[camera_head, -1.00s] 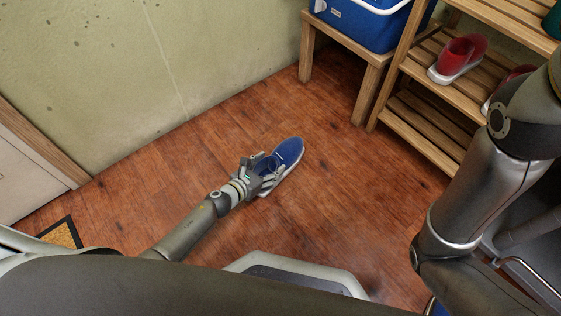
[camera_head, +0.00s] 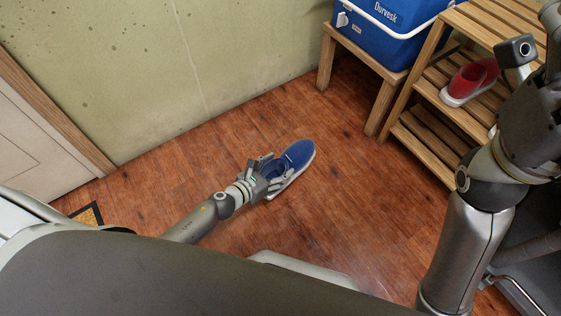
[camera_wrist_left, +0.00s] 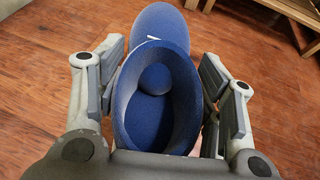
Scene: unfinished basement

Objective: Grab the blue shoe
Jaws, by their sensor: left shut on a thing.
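The blue shoe (camera_head: 298,157) has a white sole and is at the middle of the head view, over the wooden floor. My left gripper (camera_head: 270,171) is shut on its heel end, with a finger on each side. In the left wrist view the shoe's opening (camera_wrist_left: 156,100) lies between the two finger pads, and its toe points away from the gripper. I cannot tell whether the sole touches the floor. My right arm shows at the right of the head view, but its gripper fingers are not in view.
A wooden slatted rack (camera_head: 437,123) with a red shoe (camera_head: 470,80) stands at the right. A blue cooler (camera_head: 385,30) sits on a wooden stand (camera_head: 347,45). A wall (camera_head: 150,70) and door (camera_head: 40,135) bound the left. The floor around the blue shoe is clear.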

